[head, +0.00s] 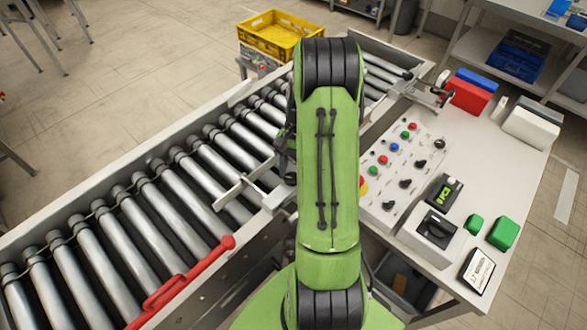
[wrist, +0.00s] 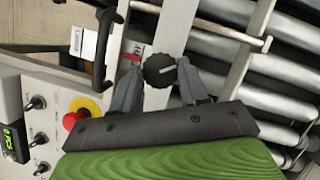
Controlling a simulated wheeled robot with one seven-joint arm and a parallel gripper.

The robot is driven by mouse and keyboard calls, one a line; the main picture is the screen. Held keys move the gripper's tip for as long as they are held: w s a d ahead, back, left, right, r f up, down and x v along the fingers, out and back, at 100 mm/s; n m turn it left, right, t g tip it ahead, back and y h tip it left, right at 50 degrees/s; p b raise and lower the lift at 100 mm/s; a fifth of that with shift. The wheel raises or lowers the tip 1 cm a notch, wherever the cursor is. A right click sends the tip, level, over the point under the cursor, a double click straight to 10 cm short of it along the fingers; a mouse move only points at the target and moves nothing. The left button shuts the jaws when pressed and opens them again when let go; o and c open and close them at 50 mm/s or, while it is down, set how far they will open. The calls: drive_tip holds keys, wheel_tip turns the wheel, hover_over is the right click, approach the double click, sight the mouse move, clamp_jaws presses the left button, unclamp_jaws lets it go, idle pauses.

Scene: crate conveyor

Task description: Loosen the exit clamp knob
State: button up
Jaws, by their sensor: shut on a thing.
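A round black knob (wrist: 158,68) with a pale pointer line sits on the side rail of the conveyor in the wrist view. My gripper (wrist: 161,80) has one grey finger on each side of this knob and is shut on it. The knob's label is not readable. In the head view my green arm covers the gripper and the knob.
The roller conveyor (head: 148,202) runs diagonally, with a red lever (head: 190,277) at its near edge and a metal guide (head: 236,187) across the rollers. A control panel (head: 385,215) with buttons stands right. A yellow crate (head: 272,47) is beyond.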

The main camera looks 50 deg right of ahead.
drive_tip(key=n, duration=0.2)
drive_tip(key=n+g+h, duration=0.1)
drive_tip(key=n, duration=0.2)
drive_tip(key=shift+w+a+n+g, duration=0.15)
drive_tip(key=shift+w+n+g, duration=0.1)
drive_tip(key=shift+n+g, duration=0.05)
drive_tip(key=n+h, duration=0.2)
drive_tip(key=n, duration=0.2)
drive_tip(key=shift+a+n+g, duration=0.1)
drive_tip(key=shift+n+g, duration=0.2)
drive_tip(key=shift+g, duration=0.1)
drive_tip(key=shift+n, duration=0.3)
drive_tip(key=o, duration=1.1)
drive_tip(key=shift+c, duration=0.2)
drive_tip(key=a+p+v, duration=0.1)
drive_tip(key=v, duration=1.4)
drive_tip(key=shift+d+r, duration=0.3)
drive_tip(key=shift+r, duration=0.05)
drive_tip(key=shift+w, duration=0.15)
